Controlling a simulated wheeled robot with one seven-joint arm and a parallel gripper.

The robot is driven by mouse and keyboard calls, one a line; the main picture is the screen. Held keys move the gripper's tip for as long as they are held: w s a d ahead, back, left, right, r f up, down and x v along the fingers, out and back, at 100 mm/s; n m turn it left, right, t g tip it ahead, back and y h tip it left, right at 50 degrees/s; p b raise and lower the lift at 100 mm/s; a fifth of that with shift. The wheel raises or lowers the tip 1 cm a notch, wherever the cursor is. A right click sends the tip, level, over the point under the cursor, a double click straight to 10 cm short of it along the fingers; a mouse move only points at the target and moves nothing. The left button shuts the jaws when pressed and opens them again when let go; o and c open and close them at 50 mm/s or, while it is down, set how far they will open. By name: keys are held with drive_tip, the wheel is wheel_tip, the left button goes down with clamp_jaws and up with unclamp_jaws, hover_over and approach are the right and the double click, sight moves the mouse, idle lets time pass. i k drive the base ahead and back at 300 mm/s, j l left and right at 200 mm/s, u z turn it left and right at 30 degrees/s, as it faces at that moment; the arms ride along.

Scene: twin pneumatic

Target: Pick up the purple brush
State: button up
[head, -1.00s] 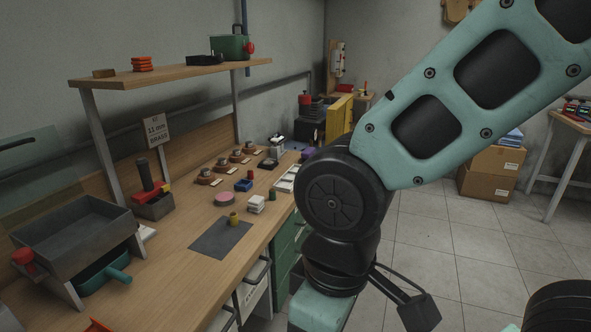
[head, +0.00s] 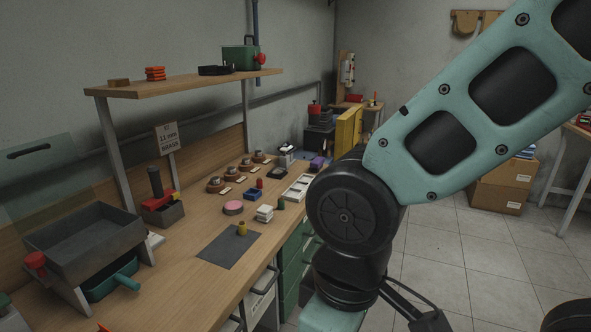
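A small purple thing (head: 317,163), likely the purple brush, lies at the far right end of the wooden workbench (head: 196,268). It is too small to make out bristles or a handle. It sits just beyond the white compartment tray (head: 297,187), near my arm's dark elbow joint in the picture. My arm's teal links cross the right half of the head view. My gripper is out of the picture, so its opening and anything in it are hidden.
The bench holds a grey mat (head: 228,251) with a yellow cylinder (head: 242,229), a pink disc (head: 233,208), white blocks (head: 265,213) and a grey bin (head: 85,238). A shelf (head: 180,83) stands over it. Cardboard boxes (head: 503,185) stand on the tiled floor at right.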

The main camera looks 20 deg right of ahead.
sight(316, 164)
drive_tip(key=i+l+u, duration=0.1)
drive_tip(key=i+l, duration=0.2)
drive_tip(key=i+l+u, duration=0.15)
drive_tip(key=l, duration=0.35)
drive_tip(key=i+l+u, duration=0.1)
drive_tip(key=i+l, duration=0.25)
drive_tip(key=i+l+u, duration=0.1)
drive_tip(key=l, duration=0.4)
drive_tip(key=i+l+u, duration=0.1)
drive_tip(key=i+l, duration=0.2)
drive_tip(key=l, duration=0.2)
drive_tip(key=i+l+u, duration=0.15)
drive_tip(key=l, duration=0.3)
drive_tip(key=i+l+u, duration=0.1)
drive_tip(key=l, duration=0.4)
drive_tip(key=i+l+u, duration=0.1)
drive_tip(key=i+l, duration=0.15)
drive_tip(key=l, duration=0.3)
